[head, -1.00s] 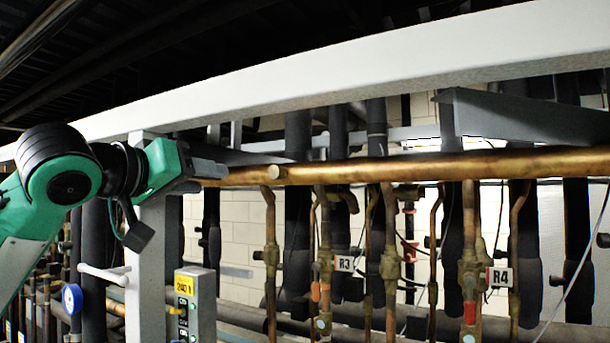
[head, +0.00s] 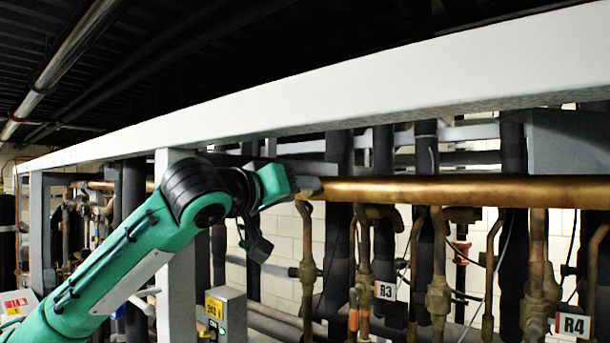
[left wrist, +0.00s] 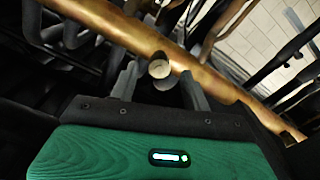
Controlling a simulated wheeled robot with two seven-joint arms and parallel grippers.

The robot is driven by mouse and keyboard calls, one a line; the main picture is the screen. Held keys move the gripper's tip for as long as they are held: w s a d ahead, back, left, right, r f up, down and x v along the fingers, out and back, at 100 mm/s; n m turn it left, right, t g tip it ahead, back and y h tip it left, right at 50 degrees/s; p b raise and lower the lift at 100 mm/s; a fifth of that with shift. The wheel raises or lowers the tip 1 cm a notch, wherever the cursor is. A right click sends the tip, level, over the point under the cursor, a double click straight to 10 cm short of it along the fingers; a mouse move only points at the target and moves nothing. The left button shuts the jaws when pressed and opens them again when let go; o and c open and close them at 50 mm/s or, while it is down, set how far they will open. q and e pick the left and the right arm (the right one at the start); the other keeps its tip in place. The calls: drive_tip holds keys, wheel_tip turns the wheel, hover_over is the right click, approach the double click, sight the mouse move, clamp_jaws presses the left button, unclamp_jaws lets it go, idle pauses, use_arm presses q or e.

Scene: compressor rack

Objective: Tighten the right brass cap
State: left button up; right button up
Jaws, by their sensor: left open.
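A round brass cap (left wrist: 159,68) shows its pale end face in the left wrist view, on the side of the copper pipe (head: 450,190). I see only this one cap, so I cannot tell whether it is the right one. My left gripper (left wrist: 160,75) is open, with one finger on each side of the cap. The fingers look apart from the cap, though the depth is hard to judge. In the head view my left gripper (head: 308,187) is at the pipe and hides the cap. My right gripper is not in view.
A white beam (head: 350,85) runs above the pipe, and a grey post (head: 177,270) stands behind my left arm. Thinner vertical pipes and tags R3 (head: 385,291) and R4 (head: 572,325) are below the copper pipe. A grey box (head: 227,312) is low down.

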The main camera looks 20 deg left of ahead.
use_arm(q)
drive_tip(key=shift+p+x, duration=0.5)
drive_tip(key=shift+x, duration=0.9)
drive_tip(key=c, duration=1)
